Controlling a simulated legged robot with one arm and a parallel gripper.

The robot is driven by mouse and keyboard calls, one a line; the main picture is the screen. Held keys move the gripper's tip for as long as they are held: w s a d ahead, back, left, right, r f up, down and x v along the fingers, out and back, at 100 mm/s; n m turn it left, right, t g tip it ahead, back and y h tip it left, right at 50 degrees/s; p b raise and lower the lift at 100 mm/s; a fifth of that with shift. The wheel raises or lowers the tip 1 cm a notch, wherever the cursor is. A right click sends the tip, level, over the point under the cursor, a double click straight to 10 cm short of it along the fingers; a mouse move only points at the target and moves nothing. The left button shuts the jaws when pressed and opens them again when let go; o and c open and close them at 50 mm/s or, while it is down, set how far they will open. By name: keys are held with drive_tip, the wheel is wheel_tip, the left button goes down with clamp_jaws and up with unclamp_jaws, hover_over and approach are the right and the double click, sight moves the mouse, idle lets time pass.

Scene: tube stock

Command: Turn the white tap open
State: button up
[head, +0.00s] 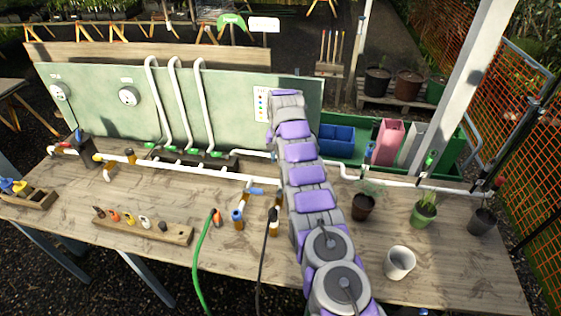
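White pipework (190,173) runs along the bench. I cannot pick out a white tap handle with certainty. My purple and grey arm reaches from the bottom edge over the bench to the green back panel (100,100). Its far end is in front of the panel's right part. My gripper's fingers do not show, and the arm covers part of the pipe.
A wooden rack (180,237) with several coloured fittings lies at the front left. A green hose (199,270) and a black hose (262,265) hang over the front edge. A white cup (399,263) and potted plants (424,212) stand right of my arm. A white post (460,90) rises behind.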

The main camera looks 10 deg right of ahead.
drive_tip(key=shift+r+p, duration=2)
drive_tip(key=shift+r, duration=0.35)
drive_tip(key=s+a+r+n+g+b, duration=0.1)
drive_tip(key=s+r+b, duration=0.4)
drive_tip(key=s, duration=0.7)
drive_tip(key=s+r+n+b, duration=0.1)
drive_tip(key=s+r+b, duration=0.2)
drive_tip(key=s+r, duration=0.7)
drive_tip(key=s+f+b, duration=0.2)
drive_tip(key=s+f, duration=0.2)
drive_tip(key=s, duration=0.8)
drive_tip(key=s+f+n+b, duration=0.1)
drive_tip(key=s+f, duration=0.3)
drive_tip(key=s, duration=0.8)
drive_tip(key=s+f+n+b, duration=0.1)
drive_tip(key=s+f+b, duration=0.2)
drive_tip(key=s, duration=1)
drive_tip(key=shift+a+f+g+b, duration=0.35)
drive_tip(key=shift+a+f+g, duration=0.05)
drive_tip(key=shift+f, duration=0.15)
